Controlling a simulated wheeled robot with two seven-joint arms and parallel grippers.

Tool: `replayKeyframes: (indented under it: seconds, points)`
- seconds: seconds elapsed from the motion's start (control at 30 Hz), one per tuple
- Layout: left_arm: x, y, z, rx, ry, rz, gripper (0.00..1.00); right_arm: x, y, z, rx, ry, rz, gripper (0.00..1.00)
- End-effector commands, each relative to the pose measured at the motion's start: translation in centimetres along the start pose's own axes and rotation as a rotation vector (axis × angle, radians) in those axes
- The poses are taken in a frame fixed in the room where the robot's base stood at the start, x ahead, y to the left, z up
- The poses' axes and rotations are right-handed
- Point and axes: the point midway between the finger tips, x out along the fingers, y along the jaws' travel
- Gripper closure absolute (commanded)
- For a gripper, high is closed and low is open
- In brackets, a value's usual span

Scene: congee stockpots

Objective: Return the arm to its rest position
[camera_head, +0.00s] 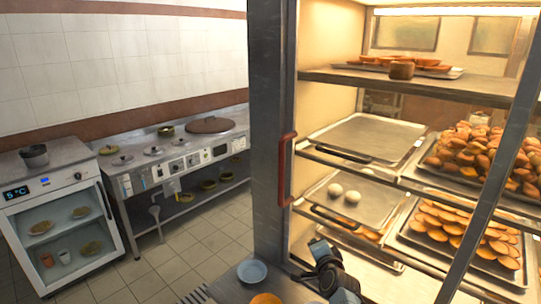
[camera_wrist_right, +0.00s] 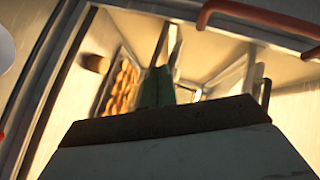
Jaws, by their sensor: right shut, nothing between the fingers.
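The right wrist view looks into the lit cabinet past the dark body of my own wrist, with a red handle (camera_wrist_right: 262,16) at the top. My left gripper is not in view.
Cabinet trays hold brown pastries (camera_head: 470,152) and two white eggs or buns (camera_head: 343,193); one upper tray (camera_head: 370,136) is empty. A red handle (camera_head: 286,170) juts from the cabinet edge. A small fridge (camera_head: 65,215) and stove counter (camera_head: 180,150) stand left.

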Motion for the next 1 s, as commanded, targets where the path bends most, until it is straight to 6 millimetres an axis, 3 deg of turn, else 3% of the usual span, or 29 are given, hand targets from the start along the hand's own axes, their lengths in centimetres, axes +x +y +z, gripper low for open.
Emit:
replayKeyframes:
  seconds: [0.03, 0.1, 0.27, 0.4, 0.6, 0.7, 1.0]
  points:
    - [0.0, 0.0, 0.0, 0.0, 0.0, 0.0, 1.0, -1.6, 2.5, -0.5, -0.076, -0.024, 0.04, 1.0]
    - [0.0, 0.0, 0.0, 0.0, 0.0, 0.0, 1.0, -3.8, 5.0, -0.7, -0.183, -0.07, 0.092, 1.0]
    - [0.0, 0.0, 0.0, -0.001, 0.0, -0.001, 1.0, -9.9, 9.9, -0.7, -0.423, -0.197, 0.209, 1.0]
    - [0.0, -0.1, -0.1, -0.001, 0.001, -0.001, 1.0, -16.4, 13.1, 0.0, -0.626, -0.329, 0.307, 1.0]
    - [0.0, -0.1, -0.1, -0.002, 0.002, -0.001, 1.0, -26.5, 15.5, 1.3, -0.877, -0.536, 0.42, 1.0]
    - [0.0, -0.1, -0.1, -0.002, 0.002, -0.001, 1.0, -30.3, 15.9, 1.8, -0.958, -0.617, 0.454, 1.0]
    - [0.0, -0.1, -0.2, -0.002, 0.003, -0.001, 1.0, -38.3, 15.9, 2.5, -1.101, -0.787, 0.508, 1.0]
